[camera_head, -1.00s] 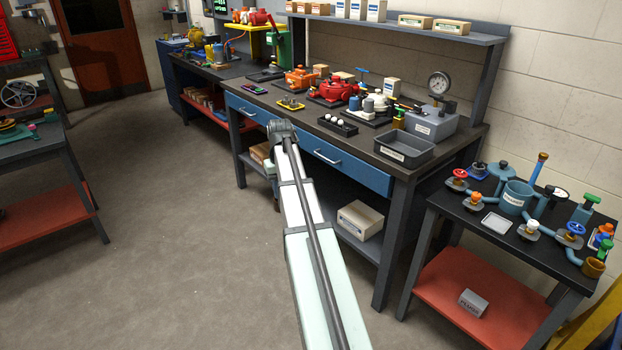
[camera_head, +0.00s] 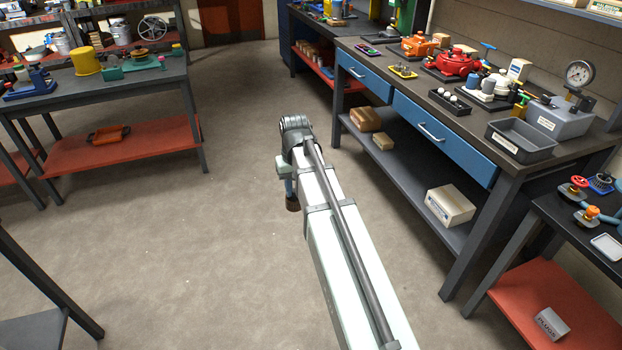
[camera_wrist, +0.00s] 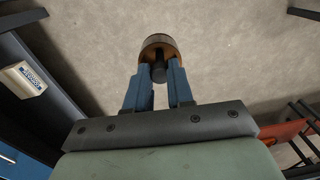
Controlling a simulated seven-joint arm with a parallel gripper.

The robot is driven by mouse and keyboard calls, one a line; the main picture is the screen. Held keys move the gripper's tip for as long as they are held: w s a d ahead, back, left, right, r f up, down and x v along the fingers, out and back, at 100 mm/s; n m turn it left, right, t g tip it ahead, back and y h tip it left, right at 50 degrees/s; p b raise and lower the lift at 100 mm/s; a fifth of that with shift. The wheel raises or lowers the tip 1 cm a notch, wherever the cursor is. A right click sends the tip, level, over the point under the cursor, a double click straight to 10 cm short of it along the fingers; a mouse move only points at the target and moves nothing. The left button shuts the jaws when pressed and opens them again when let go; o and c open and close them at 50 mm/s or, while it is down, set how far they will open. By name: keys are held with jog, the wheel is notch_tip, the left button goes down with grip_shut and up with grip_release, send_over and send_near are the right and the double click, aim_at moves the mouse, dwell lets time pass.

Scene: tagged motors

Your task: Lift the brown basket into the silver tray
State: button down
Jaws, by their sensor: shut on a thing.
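The brown basket (camera_wrist: 160,43) is between the fingertips of my gripper (camera_wrist: 160,75), which is shut on it by a dark upright part. In the head view the basket (camera_head: 293,203) hangs below the end of my arm, above open floor. My gripper (camera_head: 289,186) is mostly hidden there behind my arm. The silver tray (camera_head: 607,246) lies flat on the dark table at the right edge, well away from the basket. Its top looks bare.
A long workbench (camera_head: 470,115) with blue drawers and crowded parts stands to the right. A left table (camera_head: 110,85) has a red lower shelf. The floor (camera_head: 200,250) between is clear.

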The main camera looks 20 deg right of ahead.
jog(key=shift+s+a+f, duration=0.25)
jog(key=shift+s+a, duration=0.4)
jog(key=shift+a, duration=0.1)
jog(key=s+d+m, duration=0.2)
jog(key=s+d, duration=0.2)
jog(key=d, duration=0.9)
jog(key=s+d+m, duration=0.3)
jog(key=s+d, duration=0.1)
jog(key=d, duration=0.9)
jog(key=s+d+m, duration=0.2)
jog(key=s+d, duration=0.2)
jog(key=d, duration=0.9)
jog(key=s+d+r+m, duration=0.2)
jog(key=s+d+m, duration=0.2)
jog(key=s+d, duration=1.45)
jog(key=s+d+r+m, duration=0.2)
jog(key=s+d+m, duration=0.2)
jog(key=s+d, duration=1.45)
jog(key=w+d+f+n, duration=0.1)
jog(key=d+f+n, duration=0.1)
jog(key=d, duration=0.6)
jog(key=shift+w+d+n, duration=0.15)
jog(key=shift+n, duration=0.25)
jog(key=shift+f, duration=0.85)
